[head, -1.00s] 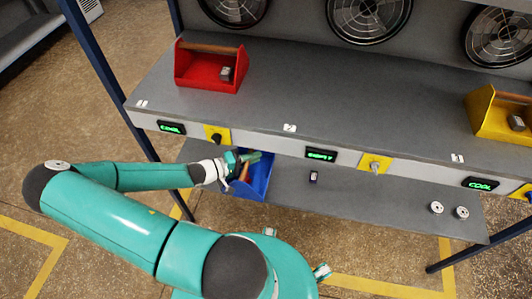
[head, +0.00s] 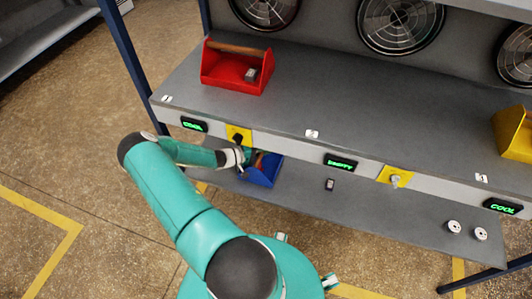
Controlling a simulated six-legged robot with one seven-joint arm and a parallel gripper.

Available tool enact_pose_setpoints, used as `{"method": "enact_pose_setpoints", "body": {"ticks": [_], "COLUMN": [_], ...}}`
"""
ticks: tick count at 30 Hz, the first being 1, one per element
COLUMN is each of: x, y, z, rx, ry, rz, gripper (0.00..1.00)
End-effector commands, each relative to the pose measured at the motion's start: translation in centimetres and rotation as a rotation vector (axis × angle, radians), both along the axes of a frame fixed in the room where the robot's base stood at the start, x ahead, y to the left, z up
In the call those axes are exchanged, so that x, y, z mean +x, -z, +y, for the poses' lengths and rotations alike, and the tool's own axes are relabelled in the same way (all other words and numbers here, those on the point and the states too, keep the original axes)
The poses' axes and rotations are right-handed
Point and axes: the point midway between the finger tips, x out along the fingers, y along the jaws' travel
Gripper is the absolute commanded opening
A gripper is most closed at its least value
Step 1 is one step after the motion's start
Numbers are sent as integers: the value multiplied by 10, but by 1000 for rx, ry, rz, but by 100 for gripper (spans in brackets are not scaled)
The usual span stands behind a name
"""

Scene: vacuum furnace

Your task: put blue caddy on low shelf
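The blue caddy (head: 264,173) stands on the low shelf (head: 330,207) towards its left end, partly under the upper shelf's front edge. Part of its orange-brown handle shows at its top. My gripper (head: 247,159) is at the caddy's upper left side, close to the handle. The fingers are small, dark and partly hidden, so I cannot tell whether they are open or shut, or whether they touch the caddy.
A red caddy (head: 222,75) with a grey block and a yellow caddy (head: 515,142) stand on the upper shelf (head: 300,105). The low shelf carries a small dark item (head: 329,184) and two white discs (head: 454,226). A yellow switch plate (head: 238,137) is just above my gripper.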

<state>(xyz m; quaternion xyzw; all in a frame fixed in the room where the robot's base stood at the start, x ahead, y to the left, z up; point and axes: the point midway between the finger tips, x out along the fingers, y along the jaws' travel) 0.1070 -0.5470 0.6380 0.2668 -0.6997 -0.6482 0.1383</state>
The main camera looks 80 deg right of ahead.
Motion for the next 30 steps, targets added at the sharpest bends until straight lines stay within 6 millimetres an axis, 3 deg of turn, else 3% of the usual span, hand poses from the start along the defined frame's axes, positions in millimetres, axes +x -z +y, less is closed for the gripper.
{"method": "enact_pose_setpoints", "body": {"ticks": [4, 15, 16, 18, 30], "x": [0, 0, 0, 0, 2], "y": [15, 19, 19, 19, 16], "z": [0, 0, 1, 0, 2], "rx": [-2, -3, -1, -1, 0], "ry": [0, 1, 0, 0, 0], "rz": [1, 1, -1, -1, -1], "gripper": [0, 0, 24, 37, 40]}}
